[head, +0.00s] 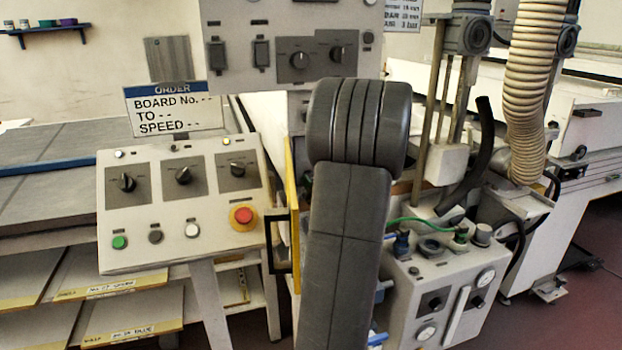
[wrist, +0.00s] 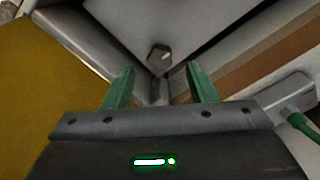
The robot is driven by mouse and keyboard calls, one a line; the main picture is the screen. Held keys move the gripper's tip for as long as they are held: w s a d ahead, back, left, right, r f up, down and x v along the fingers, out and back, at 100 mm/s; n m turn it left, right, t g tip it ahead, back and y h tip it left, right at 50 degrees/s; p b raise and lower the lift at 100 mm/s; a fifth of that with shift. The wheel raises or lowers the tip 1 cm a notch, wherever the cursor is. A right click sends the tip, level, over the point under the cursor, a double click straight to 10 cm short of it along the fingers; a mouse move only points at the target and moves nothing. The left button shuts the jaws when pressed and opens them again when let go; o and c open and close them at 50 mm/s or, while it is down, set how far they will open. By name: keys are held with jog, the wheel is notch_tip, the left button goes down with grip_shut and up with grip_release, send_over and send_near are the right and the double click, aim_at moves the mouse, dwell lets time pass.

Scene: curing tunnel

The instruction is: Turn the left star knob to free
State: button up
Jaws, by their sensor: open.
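In the wrist view, my gripper (wrist: 160,88) has two green fingers spread apart with nothing between them. Beyond the fingertips, near the middle, is a small grey knob-like piece (wrist: 159,54) on a narrow grey post or bracket. It appears apart from the fingers. I cannot tell for sure that it is the left star knob, nor how it is turned. In the head view, my own arm hides the middle of the machine, and neither my gripper nor a clear star knob shows there.
A sloped control panel (head: 140,230) with rotary switches and a red stop button (head: 243,215) stands left of my arm. A box with gauges (head: 430,285) and a ribbed hose (head: 530,90) are at right. In the wrist view, a yellow panel (wrist: 45,85) is close on the left.

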jog(key=shift+x, duration=2.35)
jog(key=c, duration=1)
